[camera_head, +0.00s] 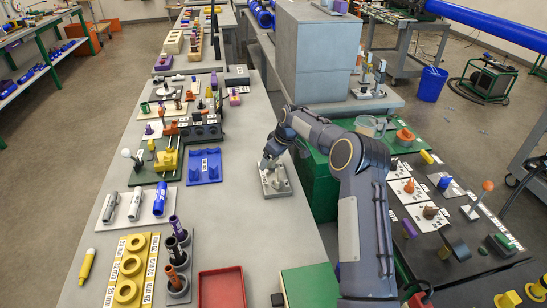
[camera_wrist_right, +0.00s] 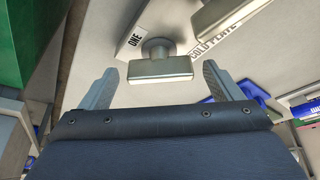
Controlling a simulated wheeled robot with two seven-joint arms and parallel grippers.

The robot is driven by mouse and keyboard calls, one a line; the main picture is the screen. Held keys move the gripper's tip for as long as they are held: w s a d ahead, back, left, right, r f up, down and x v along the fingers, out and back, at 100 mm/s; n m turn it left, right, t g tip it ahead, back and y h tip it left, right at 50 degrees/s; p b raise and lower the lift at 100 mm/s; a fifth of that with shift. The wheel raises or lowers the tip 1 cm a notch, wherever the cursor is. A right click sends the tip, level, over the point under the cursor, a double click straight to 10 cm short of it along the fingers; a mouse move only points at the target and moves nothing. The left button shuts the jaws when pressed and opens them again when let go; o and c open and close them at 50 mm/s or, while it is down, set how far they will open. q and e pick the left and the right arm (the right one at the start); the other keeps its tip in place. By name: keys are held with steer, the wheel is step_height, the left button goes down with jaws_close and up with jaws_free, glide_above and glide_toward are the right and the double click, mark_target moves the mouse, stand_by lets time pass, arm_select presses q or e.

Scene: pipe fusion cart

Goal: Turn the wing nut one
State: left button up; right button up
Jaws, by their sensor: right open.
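A small grey plate (camera_head: 276,190) with upright grey parts lies on the long grey bench. In the right wrist view, the wing nut one (camera_wrist_right: 158,66) is a pale metal bar on a round stem, next to a label reading ONE (camera_wrist_right: 135,40). My right gripper (camera_head: 268,162) is over the plate, its fingers open. In the wrist view the two fingertips (camera_wrist_right: 160,78) stand on either side of the wing nut, with gaps visible. A second pale metal bar (camera_wrist_right: 214,14) is at the top edge, by a COLD PLATE label. My left gripper is not in view.
A blue block (camera_head: 204,166) stands left of the plate. A red tray (camera_head: 222,288) is at the near end of the bench. A green box (camera_head: 318,180) and a dark table (camera_head: 440,235) with labelled parts are to the right. Bare bench surrounds the plate.

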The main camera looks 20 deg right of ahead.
steer(key=shift+r, duration=0.1)
steer(key=b+v, duration=0.1)
steer(key=v, duration=0.6)
steer(key=shift+s+r, duration=0.15)
steer(key=shift+r, duration=0.15)
